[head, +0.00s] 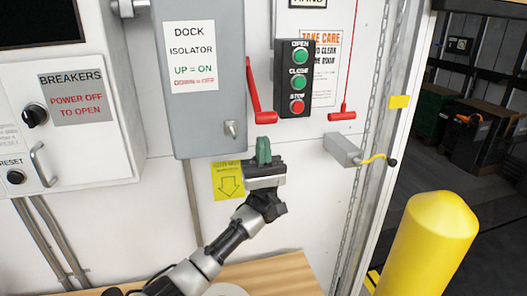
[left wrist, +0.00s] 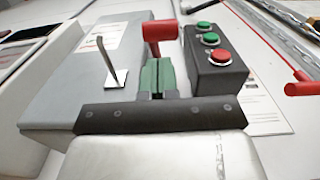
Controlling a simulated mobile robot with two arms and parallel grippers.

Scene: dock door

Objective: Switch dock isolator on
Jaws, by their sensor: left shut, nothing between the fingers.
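The dock isolator (head: 208,120) is a grey wall box with a label reading "UP = ON, DOWN = OFF". A red lever (head: 256,95) is at its right side, with its thick grip at the lower end, so it hangs down. My left gripper (head: 264,150), with green fingers, is shut and empty just below the grip. In the left wrist view the shut fingers (left wrist: 157,76) point toward the red grip (left wrist: 160,31) and overlap its lower part; I cannot tell whether they touch. My right gripper is in neither view.
A black box with open, close and stop buttons (head: 296,80) is close right of the lever. A silver latch (head: 231,130) sticks out of the isolator's front. A red pull handle (head: 342,116), grey bracket box (head: 343,150) and yellow bollard (head: 432,245) are farther right.

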